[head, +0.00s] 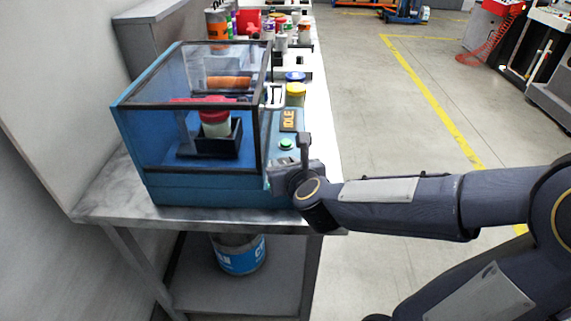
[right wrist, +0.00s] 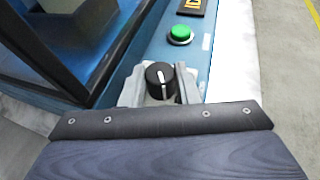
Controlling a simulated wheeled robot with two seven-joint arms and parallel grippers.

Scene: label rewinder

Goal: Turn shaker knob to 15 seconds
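The shaker (head: 205,185) is a blue machine with a clear-walled hood on the metal table. In the head view this gripper (head: 283,172) is at the machine's front right corner and hides the knob. No scale marks or seconds can be read. My left gripper is not in view.
A green button (right wrist: 180,34) sits just beyond the knob on the panel, with an IDLE display (head: 289,119) behind it. A jar with a red lid (head: 214,122) stands inside the hood. Lidded cans (head: 295,92) stand behind the panel. Open floor lies right of the table.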

